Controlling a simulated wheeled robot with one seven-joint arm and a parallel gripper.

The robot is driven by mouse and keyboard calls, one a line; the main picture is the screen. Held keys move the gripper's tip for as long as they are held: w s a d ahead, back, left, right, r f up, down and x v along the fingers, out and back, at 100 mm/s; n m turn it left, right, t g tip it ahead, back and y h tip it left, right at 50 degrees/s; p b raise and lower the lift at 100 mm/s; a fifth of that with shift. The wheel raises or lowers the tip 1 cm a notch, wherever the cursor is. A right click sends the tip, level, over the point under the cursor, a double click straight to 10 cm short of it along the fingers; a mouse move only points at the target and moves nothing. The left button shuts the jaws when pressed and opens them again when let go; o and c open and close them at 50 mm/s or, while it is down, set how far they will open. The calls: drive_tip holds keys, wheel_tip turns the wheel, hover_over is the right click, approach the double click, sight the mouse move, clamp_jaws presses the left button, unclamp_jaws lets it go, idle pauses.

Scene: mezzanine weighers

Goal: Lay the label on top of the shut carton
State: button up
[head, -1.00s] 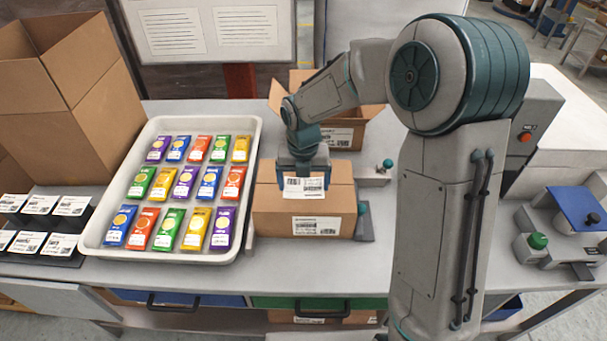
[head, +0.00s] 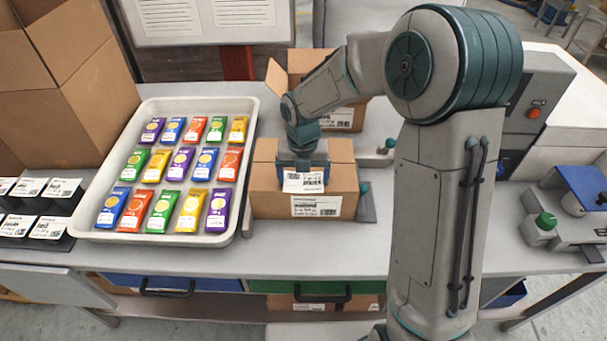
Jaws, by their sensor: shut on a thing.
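The shut carton (head: 272,200) is brown and stands on the bench in the middle of the head view, with a printed label on its front face (head: 316,206). My gripper (head: 302,168) points down over the carton's top and is shut on a loose white label (head: 303,181) with black print. The held label shows in front of the carton's upper front edge, above the fixed label. I cannot tell whether it touches the carton. The fingertips and the middle of the carton top are partly hidden by my wrist and the label.
A white tray (head: 88,222) of colourful packets stands to the left. More labels (head: 48,228) lie on dark holders at far left, below a large open carton (head: 62,90). An open carton (head: 343,119) stands behind. A green-knobbed device (head: 545,222) is at right.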

drive_tip(key=shift+s+f, duration=0.15)
drive_tip(key=shift+f, duration=0.05)
drive_tip(key=o, duration=0.7)
drive_tip(key=shift+d, duration=0.15)
drive_tip(key=shift+s, duration=0.1)
